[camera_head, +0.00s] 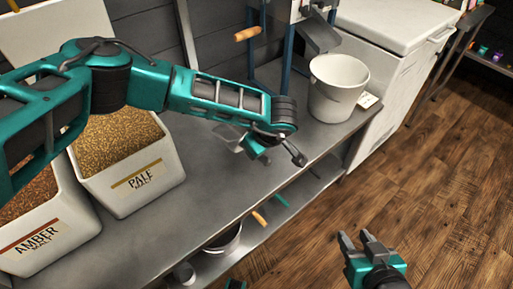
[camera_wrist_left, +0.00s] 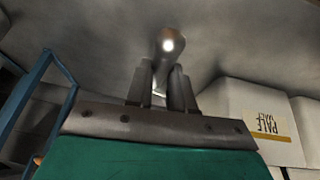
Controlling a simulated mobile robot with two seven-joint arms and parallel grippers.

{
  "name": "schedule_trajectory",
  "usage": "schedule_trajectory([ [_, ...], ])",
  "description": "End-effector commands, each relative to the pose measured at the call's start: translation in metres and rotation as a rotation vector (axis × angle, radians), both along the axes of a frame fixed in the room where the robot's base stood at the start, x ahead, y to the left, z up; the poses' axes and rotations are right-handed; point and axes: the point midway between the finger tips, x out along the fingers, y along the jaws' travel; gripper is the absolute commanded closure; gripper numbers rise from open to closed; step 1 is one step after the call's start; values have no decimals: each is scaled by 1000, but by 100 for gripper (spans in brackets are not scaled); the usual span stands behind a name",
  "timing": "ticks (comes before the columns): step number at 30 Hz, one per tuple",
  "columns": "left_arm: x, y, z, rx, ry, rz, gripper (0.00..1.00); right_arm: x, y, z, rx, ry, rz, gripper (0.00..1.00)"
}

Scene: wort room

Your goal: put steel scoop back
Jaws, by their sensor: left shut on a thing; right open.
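My left gripper (camera_head: 262,148) hangs low over the steel worktop, right of the pale malt bin, its fingers mostly hidden by my own arm. In the left wrist view its fingers (camera_wrist_left: 162,88) are shut on the steel scoop (camera_wrist_left: 170,50), whose shiny rounded metal shows between and beyond them. In the head view a grey metal part of the scoop (camera_head: 228,137) shows beside the gripper, just above or at the worktop; I cannot tell if it touches. My right gripper (camera_head: 355,238) is open and empty over the wooden floor, in front of the bench.
The pale malt bin (camera_head: 150,190) and amber malt bin (camera_head: 62,232), both filled with grain, stand at left. A white bucket (camera_head: 338,88) stands under a mill chute at the back right. The worktop (camera_head: 215,195) is bare between them. A lower shelf holds a pot (camera_head: 224,240).

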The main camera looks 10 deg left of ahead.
Motion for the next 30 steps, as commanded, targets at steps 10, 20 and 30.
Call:
schedule_trajectory([
  [10,0,0,-35,1,0,-3,100,-2,0,-28,2,5,-3,57],
  [20,0,0,-57,0,-1,-3,100,-3,2,-44,8,13,-7,57],
  [30,0,0,-58,0,-1,-3,75,-2,2,-41,11,8,-6,57],
])
